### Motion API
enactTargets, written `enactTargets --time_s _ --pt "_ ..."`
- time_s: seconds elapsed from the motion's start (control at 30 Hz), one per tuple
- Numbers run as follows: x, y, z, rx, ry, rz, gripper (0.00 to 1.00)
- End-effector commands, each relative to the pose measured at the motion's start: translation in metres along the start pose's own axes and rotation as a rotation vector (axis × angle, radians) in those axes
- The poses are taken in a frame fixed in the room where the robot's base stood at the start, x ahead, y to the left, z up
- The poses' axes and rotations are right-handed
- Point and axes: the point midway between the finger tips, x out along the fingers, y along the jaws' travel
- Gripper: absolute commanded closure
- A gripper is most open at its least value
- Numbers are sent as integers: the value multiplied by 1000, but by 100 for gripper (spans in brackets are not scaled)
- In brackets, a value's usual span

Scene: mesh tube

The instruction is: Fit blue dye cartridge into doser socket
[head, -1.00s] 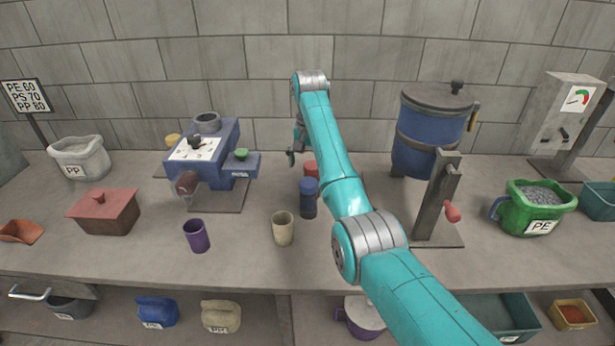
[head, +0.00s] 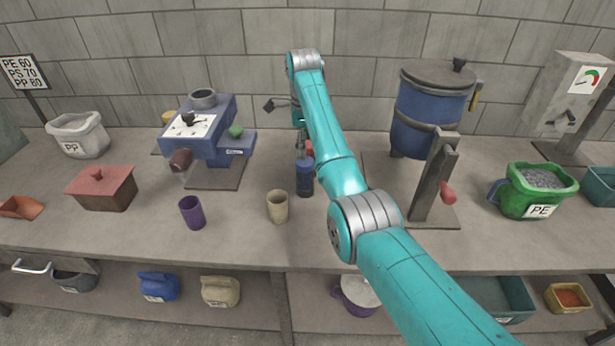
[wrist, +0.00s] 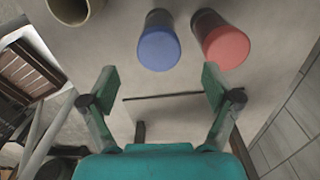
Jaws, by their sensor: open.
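The blue dye cartridge (head: 305,180) stands upright on the bench, left of my arm. In the wrist view the blue cartridge (wrist: 158,42) lies beyond the fingertips, roughly centred between them. A red cartridge (wrist: 224,42) stands close to its right; in the head view it is mostly hidden behind the blue one and my arm. My gripper (wrist: 158,84) is open and empty, its fingers apart from both cartridges. The blue doser (head: 217,137) stands at the back left, with a green knob-like part (head: 236,131) on its side ledge. I cannot make out its socket clearly.
A beige cup (head: 278,207) stands just left of the blue cartridge, and a purple cup (head: 192,212) is further left. A blue lidded drum (head: 428,110) and an upright lever stand (head: 434,180) are on the right.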

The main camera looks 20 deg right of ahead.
Motion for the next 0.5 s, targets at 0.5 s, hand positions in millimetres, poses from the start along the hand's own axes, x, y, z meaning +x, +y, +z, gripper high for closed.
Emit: enactTargets --time_s 0.5 --pt "43 2 1 103 1 3 12"
